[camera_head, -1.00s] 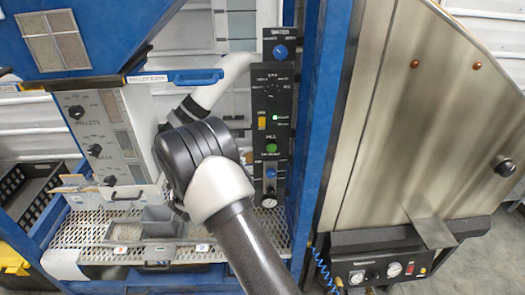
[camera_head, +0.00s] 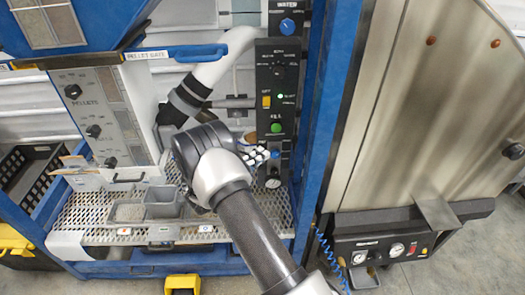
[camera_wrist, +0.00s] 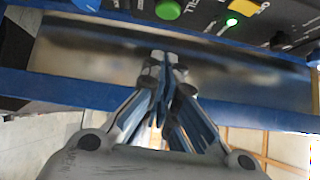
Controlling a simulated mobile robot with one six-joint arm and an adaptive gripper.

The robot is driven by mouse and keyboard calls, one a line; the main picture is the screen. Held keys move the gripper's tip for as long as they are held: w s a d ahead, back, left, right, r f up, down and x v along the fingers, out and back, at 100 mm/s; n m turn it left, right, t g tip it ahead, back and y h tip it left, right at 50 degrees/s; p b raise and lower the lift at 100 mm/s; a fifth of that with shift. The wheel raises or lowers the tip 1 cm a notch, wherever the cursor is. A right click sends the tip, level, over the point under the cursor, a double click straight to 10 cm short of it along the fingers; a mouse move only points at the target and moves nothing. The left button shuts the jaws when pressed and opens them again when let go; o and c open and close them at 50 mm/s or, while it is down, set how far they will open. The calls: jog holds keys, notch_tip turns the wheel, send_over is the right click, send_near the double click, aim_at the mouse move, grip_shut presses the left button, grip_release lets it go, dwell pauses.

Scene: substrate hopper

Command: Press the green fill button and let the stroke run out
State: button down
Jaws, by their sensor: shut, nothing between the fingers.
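The green fill button (camera_head: 276,127) is low on the dark control panel (camera_head: 262,68), under an orange switch (camera_head: 266,101) and a lit green lamp (camera_head: 280,96). In the wrist view the green button (camera_wrist: 168,10) is at the top edge, with the lit lamp (camera_wrist: 232,22) to its right. My gripper (camera_wrist: 163,58) is shut and empty; its fingertips show below the button in the picture, with a visible space between them. In the head view my arm hides much of the gripper, below and left of the button. I cannot tell the depth of the space.
A blue frame post (camera_head: 328,110) stands right of the panel. Grey bins (camera_head: 162,203) rest on a perforated shelf (camera_head: 85,222). A large metal cabinet (camera_head: 420,110) is at right.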

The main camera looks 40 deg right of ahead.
aim_at(276, 127)
jog(key=w+d+b, duration=0.2)
jog(key=w+d, duration=0.3)
jog(key=d, duration=0.5)
jog(key=shift+r, duration=0.25)
jog(key=shift+d+b, duration=0.1)
jog(key=shift+b, duration=0.3)
